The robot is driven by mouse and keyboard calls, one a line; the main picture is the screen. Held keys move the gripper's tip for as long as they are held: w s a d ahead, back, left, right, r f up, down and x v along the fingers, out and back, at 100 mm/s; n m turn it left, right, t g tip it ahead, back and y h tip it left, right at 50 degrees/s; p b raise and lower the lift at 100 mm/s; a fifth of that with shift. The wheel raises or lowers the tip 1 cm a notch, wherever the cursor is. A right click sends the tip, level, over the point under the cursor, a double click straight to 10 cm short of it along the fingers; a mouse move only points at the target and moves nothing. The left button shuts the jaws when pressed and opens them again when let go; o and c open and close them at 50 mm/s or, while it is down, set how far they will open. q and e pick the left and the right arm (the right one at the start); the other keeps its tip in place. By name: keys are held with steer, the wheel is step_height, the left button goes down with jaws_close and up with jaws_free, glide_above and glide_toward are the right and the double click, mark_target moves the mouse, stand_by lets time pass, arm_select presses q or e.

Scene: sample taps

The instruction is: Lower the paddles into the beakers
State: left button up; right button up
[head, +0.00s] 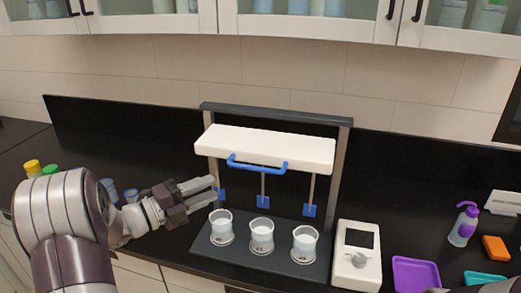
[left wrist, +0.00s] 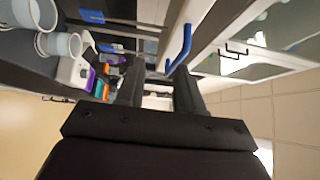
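A white stirrer head (head: 265,146) with a blue bar handle (head: 257,167) is held up between two grey posts. Three rods hang from it with blue paddles, left (head: 221,194), middle (head: 263,202) and right (head: 309,210). The paddles hang above three beakers of whitish liquid, left (head: 221,229), middle (head: 262,236) and right (head: 305,245), on a dark base. My left gripper (head: 214,188) is open and empty, left of the handle and close to the left paddle. In the left wrist view the handle (left wrist: 182,48) shows beyond the parted fingers (left wrist: 160,78). My right gripper is not in view.
A white control box with a knob (head: 358,257) stands right of the base. Further right are a purple tray (head: 415,275), a spray bottle (head: 463,225) and an orange block (head: 495,249). Yellow-capped and green-capped containers stand at far left. Cabinets hang above.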

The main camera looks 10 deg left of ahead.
mark_target(257, 168)
arm_select(q)
steer(key=w+d+r+m+p, duration=0.1)
steer(key=w+d, duration=0.1)
steer(key=d, duration=0.1)
steer(key=w+d+r+m+h+p, duration=0.1)
steer(key=w+d+p, duration=0.1)
steer(key=d, duration=0.2)
steer(key=w+d+r+h+p, duration=0.1)
steer(key=d+r+p, duration=0.1)
steer(key=d, duration=0.1)
steer(key=shift+w+d+m, duration=0.3)
steer(key=shift+w+m, duration=0.1)
steer(key=shift+w+f, duration=0.1)
steer(key=shift+w, duration=0.05)
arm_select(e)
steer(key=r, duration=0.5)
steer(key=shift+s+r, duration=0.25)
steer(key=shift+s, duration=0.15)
